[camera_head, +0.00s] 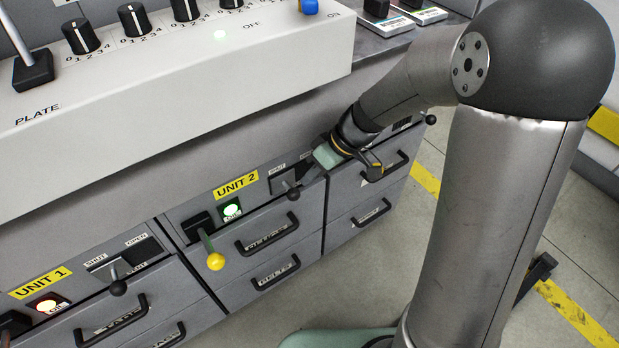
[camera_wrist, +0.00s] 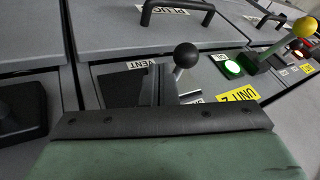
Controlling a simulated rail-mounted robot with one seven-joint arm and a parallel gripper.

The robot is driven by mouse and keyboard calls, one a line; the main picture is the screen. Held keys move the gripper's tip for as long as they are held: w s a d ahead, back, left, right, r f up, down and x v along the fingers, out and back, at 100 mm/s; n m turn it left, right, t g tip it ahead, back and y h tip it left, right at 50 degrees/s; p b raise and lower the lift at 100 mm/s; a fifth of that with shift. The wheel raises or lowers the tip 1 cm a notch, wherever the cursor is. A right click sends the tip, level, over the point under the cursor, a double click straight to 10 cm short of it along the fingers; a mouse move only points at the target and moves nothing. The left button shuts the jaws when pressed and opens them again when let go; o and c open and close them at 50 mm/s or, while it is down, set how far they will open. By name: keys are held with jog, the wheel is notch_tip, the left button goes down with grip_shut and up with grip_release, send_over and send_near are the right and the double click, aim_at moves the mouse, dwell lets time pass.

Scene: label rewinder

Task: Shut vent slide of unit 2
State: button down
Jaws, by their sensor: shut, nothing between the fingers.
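The unit 2 panel, marked by a yellow UNIT 2 label (camera_head: 236,185), is in the middle of the head view. Its vent slide (camera_head: 293,192) has a black ball knob on a short stem, below and right of the SHUT label (camera_head: 277,170). My gripper (camera_head: 323,156) is shut and empty, just right of and above the slide. In the wrist view its broad green finger with a black edge (camera_wrist: 160,121) fills the bottom. The slide's knob (camera_wrist: 186,54) stands just beyond that edge, beside a dark recess (camera_wrist: 122,90). I cannot tell whether they touch.
Unit 2 has a green lamp (camera_head: 231,210) and a yellow-knobbed lever (camera_head: 215,261). Unit 1's vent slide (camera_head: 117,287) and red lamp (camera_head: 47,306) are at lower left. A pale control box (camera_head: 180,80) overhangs above. Drawer handles (camera_head: 267,232) protrude below.

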jog(key=w+d+p+v, duration=0.1)
jog(key=p+v, duration=0.1)
jog(key=v, duration=0.9)
jog(key=shift+w+f, duration=0.2)
jog(key=shift+w, duration=0.1)
jog(key=shift+d, duration=0.15)
jog(key=s+d+r+m+h+p, duration=0.3)
jog(key=s+r+m+p, duration=0.2)
jog(key=s+r+p, duration=0.4)
jog(key=s+d+r+m+t+h+p, duration=0.1)
jog(key=s+d+r+m+h+p, duration=0.2)
jog(key=s+r+p, duration=0.6)
jog(key=shift+s+d+m+h+p, duration=0.35)
jog(key=shift+s+m+p, duration=0.15)
jog(key=shift+s+m, duration=0.4)
